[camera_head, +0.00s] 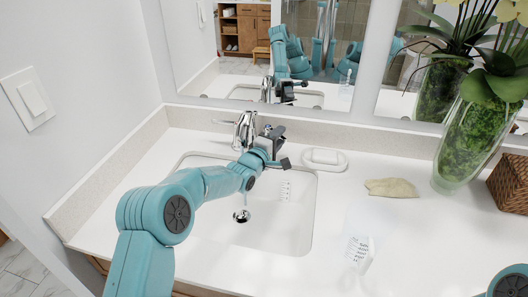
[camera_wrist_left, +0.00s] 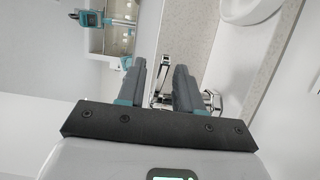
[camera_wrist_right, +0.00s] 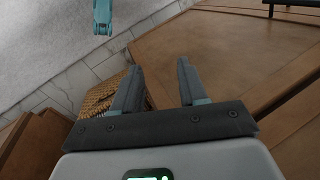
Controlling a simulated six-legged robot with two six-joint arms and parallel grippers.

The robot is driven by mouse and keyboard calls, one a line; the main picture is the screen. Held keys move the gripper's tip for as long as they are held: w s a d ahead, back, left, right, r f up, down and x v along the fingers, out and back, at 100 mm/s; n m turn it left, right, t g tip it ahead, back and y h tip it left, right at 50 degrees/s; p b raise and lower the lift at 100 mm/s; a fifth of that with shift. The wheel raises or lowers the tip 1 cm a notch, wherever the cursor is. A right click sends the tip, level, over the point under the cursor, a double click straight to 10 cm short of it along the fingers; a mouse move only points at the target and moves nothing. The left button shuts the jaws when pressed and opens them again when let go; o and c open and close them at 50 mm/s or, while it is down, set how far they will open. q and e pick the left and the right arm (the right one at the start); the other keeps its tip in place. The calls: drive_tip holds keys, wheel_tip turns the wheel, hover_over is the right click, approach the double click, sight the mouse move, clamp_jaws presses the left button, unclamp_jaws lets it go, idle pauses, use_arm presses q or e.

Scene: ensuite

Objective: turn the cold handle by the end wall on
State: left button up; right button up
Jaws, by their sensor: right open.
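The chrome faucet (camera_head: 243,132) stands behind the sink (camera_head: 300,225). A chrome handle (camera_wrist_left: 213,100) shows beside the right finger; I cannot tell which one. My right gripper (camera_wrist_right: 158,85) is open and empty, away from the faucet.
A white soap dish (camera_head: 325,159), a folded cloth (camera_head: 391,187), a glass vase (camera_head: 465,140) and a woven basket (camera_head: 512,183) stand to the right. The end wall (camera_head: 90,95) is at left, the mirror (camera_head: 270,50) behind. Wooden furniture (camera_wrist_right: 230,45) is near my right gripper.

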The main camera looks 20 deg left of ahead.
use_arm(q)
drive_tip(key=b+v, duration=0.2)
drive_tip(key=v, duration=1.3)
drive_tip(key=shift+s+b, duration=0.2)
drive_tip(key=shift+b, duration=0.15)
